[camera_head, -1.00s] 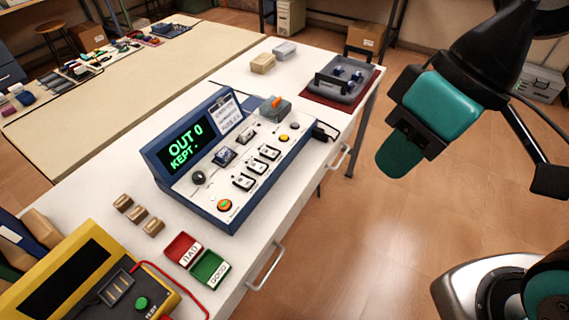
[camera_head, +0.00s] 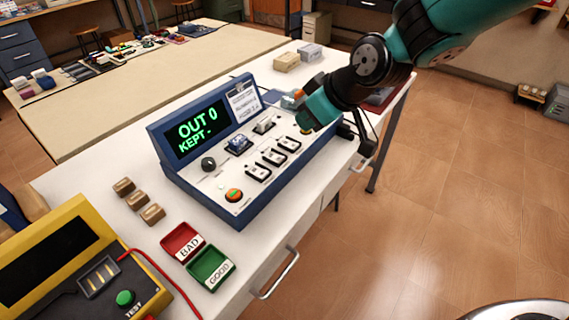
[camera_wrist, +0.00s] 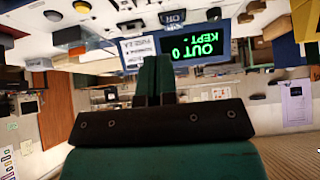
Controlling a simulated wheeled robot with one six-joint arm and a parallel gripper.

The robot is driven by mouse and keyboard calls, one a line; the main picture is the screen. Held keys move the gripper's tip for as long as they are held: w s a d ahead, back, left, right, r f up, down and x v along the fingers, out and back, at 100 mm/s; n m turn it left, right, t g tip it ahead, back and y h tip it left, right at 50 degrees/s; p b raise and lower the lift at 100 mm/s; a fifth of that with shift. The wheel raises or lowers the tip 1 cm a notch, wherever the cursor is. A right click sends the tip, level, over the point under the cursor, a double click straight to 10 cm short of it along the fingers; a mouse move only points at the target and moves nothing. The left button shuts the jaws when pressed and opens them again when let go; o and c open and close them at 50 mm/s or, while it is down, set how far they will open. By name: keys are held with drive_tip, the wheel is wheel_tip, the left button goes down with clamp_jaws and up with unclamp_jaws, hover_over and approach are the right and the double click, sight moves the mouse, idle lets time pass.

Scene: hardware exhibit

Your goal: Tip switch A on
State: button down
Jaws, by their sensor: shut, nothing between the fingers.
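The blue console (camera_head: 245,207) stands on the white bench, its green display (camera_head: 198,130) reading "OUT 0" and "KEPT -". Three rocker switches form a row on its sloping panel: a left one (camera_head: 258,173), a middle one (camera_head: 274,157) and a right one (camera_head: 289,144). Their letters are too small to read, so I cannot tell which is A. My gripper (camera_head: 307,119) is shut and empty, over the panel's right end, beyond the right switch. Contact cannot be judged. In the wrist view its closed fingers (camera_wrist: 155,75) overlap the upside-down console, with the display (camera_wrist: 197,50) beside them.
The panel also carries a black knob (camera_head: 208,163) and an orange-green button (camera_head: 234,195). Red (camera_head: 181,242) and green (camera_head: 211,268) trays lie in front, near three tan blocks. A yellow tester (camera_head: 60,250) is at lower left. My arm hides much of the bench's right end.

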drive_tip(key=shift+w, duration=0.1)
drive_tip(key=p, duration=0.2)
hover_over(277, 157)
drive_tip(key=s+d, duration=0.1)
wheel_tip(277, 157, down, 8)
drive_tip(key=shift+s+d+r, duration=0.1)
drive_tip(key=shift+s+d, duration=0.05)
wheel_tip(277, 157, down, 3)
drive_tip(key=shift+d+f, duration=0.1)
drive_tip(key=shift+f, duration=0.45)
drive_tip(key=shift+s, duration=0.1)
